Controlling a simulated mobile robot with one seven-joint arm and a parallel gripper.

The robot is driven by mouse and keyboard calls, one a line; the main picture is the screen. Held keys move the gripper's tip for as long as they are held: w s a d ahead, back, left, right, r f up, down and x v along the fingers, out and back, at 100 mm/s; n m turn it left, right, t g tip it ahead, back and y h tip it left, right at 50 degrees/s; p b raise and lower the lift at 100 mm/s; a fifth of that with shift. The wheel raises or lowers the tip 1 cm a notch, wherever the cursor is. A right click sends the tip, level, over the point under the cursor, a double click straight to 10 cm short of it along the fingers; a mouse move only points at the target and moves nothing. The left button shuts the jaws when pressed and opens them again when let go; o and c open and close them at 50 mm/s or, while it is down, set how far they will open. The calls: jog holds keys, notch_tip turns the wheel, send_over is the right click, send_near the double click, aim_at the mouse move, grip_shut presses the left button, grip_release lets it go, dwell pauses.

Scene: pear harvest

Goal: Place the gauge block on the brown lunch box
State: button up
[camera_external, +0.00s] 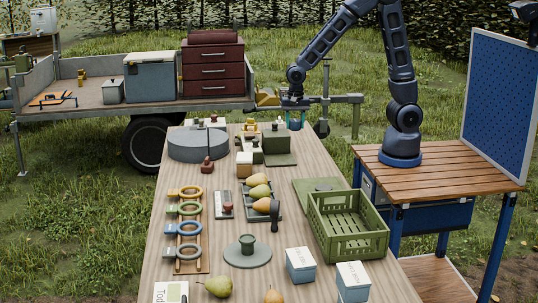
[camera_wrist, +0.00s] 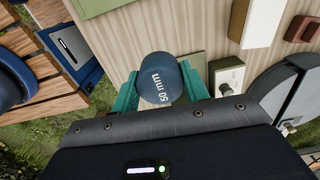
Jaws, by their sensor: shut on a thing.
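The gauge block (camera_wrist: 161,84) is a dark blue rounded piece marked "50 mm" in the wrist view. My gripper (camera_wrist: 160,92) is shut on it, with a teal finger at each side. In the external view my gripper (camera_external: 295,118) is at the far right end of the table, and the block is too small to make out there. A small reddish-brown piece (camera_external: 207,166) stands left of my gripper, near the round grey plate; it also shows at the top right of the wrist view (camera_wrist: 303,28). I cannot tell for certain that it is the brown lunch box.
A tan box (camera_external: 244,165) and a green mat (camera_external: 280,158) are close to my gripper. Pears on a tray (camera_external: 276,213), a green crate (camera_external: 348,228) and sizing rings (camera_external: 188,220) occupy the nearer table. A trailer (camera_external: 95,95) carries a drawer chest beyond the table.

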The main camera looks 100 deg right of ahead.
notch_tip(320, 180, up, 8)
send_over(244, 156)
jog(key=shift+m, duration=0.3)
notch_tip(244, 156, down, 19)
jog(key=shift+s+d+f, duration=0.1)
jog(key=shift+f, duration=0.1)
jog(key=shift+f, duration=0.1)
jog(key=o, duration=1)
